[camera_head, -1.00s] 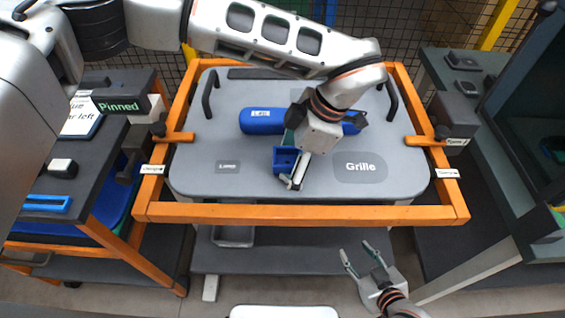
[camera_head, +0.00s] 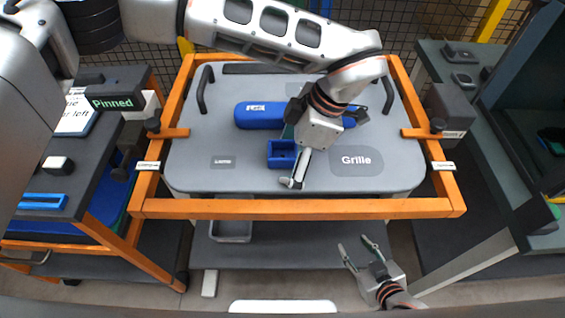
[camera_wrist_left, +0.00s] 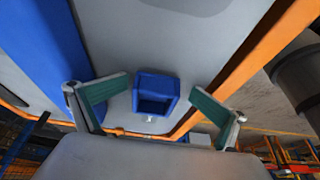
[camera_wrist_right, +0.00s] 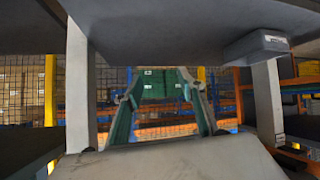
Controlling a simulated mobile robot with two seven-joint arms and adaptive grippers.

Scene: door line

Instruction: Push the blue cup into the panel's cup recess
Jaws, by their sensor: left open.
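The blue cup (camera_head: 275,156) is a small square open box on the grey panel (camera_head: 215,140), left of the "Grille" label (camera_head: 356,160). My left gripper (camera_head: 291,157) is low over the panel at the cup, with its fingers apart. In the left wrist view, the cup (camera_wrist_left: 155,86) shows between and beyond the two spread green-padded fingers (camera_wrist_left: 158,102), with no clear contact. The gripper hides part of the cup in the head view. My right gripper (camera_head: 357,252) is open and empty, in front of the frame. I cannot clearly pick out the cup recess.
A long blue cylinder (camera_head: 262,115) lies behind the cup, partly hidden by my left arm. An orange frame (camera_head: 300,208) surrounds the panel, with black handles on both sides. A "Lamp" label (camera_head: 222,162) marks the panel's left part. Side benches stand left and right.

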